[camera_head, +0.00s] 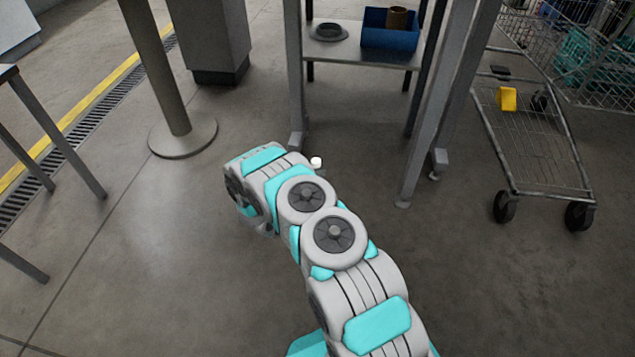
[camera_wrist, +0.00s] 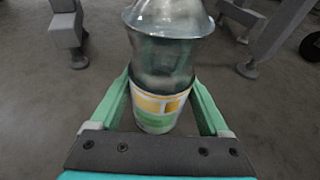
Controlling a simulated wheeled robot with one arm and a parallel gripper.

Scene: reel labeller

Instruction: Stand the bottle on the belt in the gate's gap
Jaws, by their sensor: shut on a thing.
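The bottle (camera_wrist: 165,62) is a grey, see-through-looking vessel with a flared shoulder and a white, yellow and green label. My gripper (camera_wrist: 162,92) has its two green fingers on either side of the bottle and is shut on it, around the label area. The bottle is close to the wrist camera, and its top is cut off by the frame's upper edge. In the head view my arm hides the gripper and most of what it holds. A small white round piece (camera_head: 316,161) shows beside the arm; I cannot tell if it is the bottle's cap. No belt or gate shows.
A grey metal stand (camera_head: 352,55) with a low shelf holds a blue bin (camera_head: 389,38) and a dark round dish (camera_head: 328,32). A wire cart (camera_head: 540,150) stands right. A round-based post (camera_head: 182,137) stands left. Bare floor lies around my arm.

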